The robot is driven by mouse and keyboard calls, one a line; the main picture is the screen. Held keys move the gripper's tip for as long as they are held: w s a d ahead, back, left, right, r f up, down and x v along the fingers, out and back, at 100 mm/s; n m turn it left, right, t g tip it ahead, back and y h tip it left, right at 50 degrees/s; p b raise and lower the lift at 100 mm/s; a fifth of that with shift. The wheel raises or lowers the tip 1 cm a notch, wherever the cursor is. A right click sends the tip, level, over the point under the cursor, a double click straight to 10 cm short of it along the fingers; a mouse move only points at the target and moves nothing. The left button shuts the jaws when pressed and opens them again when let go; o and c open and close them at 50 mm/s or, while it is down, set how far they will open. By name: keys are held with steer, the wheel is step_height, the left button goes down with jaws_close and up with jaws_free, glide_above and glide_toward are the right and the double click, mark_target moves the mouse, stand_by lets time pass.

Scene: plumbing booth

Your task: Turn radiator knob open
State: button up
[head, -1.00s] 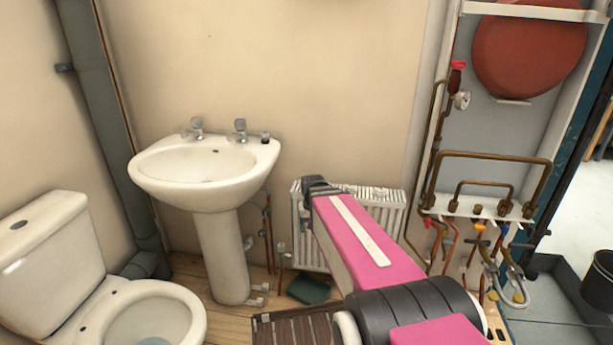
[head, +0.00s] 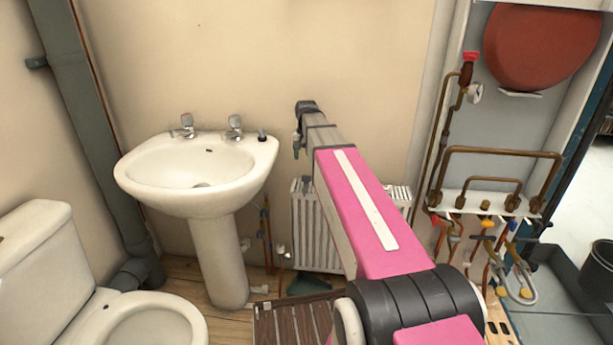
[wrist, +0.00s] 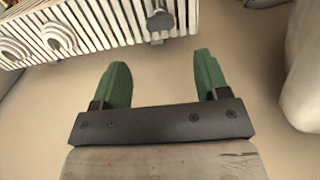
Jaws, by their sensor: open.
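The white ribbed radiator (head: 318,235) stands low on the wall, partly hidden behind my arm. A small pale knob (head: 281,250) sits on a pipe beside its lower left corner. In the wrist view the radiator (wrist: 95,22) crosses the top left. A grey metal fitting (wrist: 160,20) shows at its edge there; I cannot tell whether it is the knob. My gripper (wrist: 161,60) has two green fingers spread apart with nothing between them, short of that fitting. In the head view my gripper (head: 297,142) is small, above the radiator's left end.
A white basin (head: 195,175) on a pedestal stands left of the radiator, close to my gripper. A toilet (head: 110,310) is at the lower left. A brown slatted crate (head: 290,320) lies on the floor in front. Copper pipes (head: 500,152) and a red tank are at the right.

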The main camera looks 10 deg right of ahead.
mark_target(306, 176)
step_height(306, 176, down, 9)
steer(key=shift+f, duration=0.15)
stand_by(0.4)
steer(key=c, duration=0.9)
